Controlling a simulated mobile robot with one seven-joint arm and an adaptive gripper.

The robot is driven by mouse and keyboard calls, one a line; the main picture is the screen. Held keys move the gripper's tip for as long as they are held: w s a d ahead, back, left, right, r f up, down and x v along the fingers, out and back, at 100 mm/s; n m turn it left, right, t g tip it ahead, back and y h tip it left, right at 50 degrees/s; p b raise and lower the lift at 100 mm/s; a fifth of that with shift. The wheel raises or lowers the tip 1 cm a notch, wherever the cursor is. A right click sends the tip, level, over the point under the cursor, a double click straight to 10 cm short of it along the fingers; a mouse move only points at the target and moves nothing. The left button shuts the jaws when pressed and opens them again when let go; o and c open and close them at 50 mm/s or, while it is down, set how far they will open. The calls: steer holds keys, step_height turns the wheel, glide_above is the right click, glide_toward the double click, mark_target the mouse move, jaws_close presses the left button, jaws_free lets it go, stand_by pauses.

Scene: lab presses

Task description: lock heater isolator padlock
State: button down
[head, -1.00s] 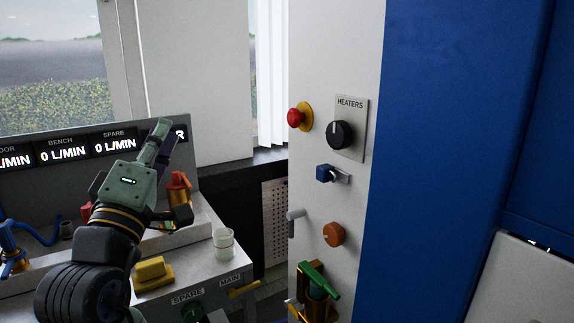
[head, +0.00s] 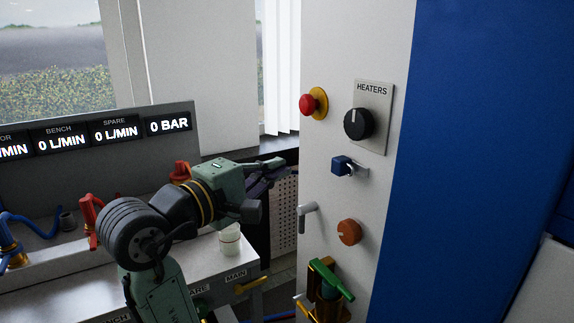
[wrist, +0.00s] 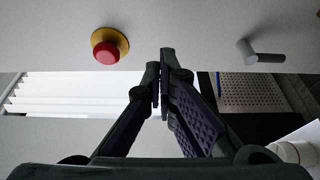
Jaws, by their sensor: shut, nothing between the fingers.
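The heater isolator (head: 359,124) is a black rotary knob on a grey plate marked HEATERS, on the white panel. Its pointer looks upright. Below it, a small blue padlock (head: 341,165) sits at a metal hasp (head: 358,170); I cannot tell whether its shackle is closed. My gripper (head: 277,168) is left of the panel, level with the padlock and apart from it in the picture. Its fingers are shut and empty. In the wrist view the fingertips (wrist: 161,80) meet in front of the panel, and the padlock does not show there.
A red stop button (head: 308,104) on a yellow base is above left of the padlock; it also shows in the wrist view (wrist: 107,50). A grey lever (head: 305,215), an orange knob (head: 349,232) and a green-handled valve (head: 330,280) are below. A white cup (head: 230,240) stands on the bench.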

mark_target(349, 169)
steer(key=p+x, duration=0.1)
steer(key=x, duration=0.8)
steer(key=shift+p, duration=0.3)
steer(key=s, duration=0.1)
steer(key=s+d, duration=0.1)
steer(key=shift+s+d, duration=0.1)
steer(key=shift+s, duration=0.2)
steer(key=shift+s+d+p, duration=0.35)
steer(key=shift+s, duration=0.2)
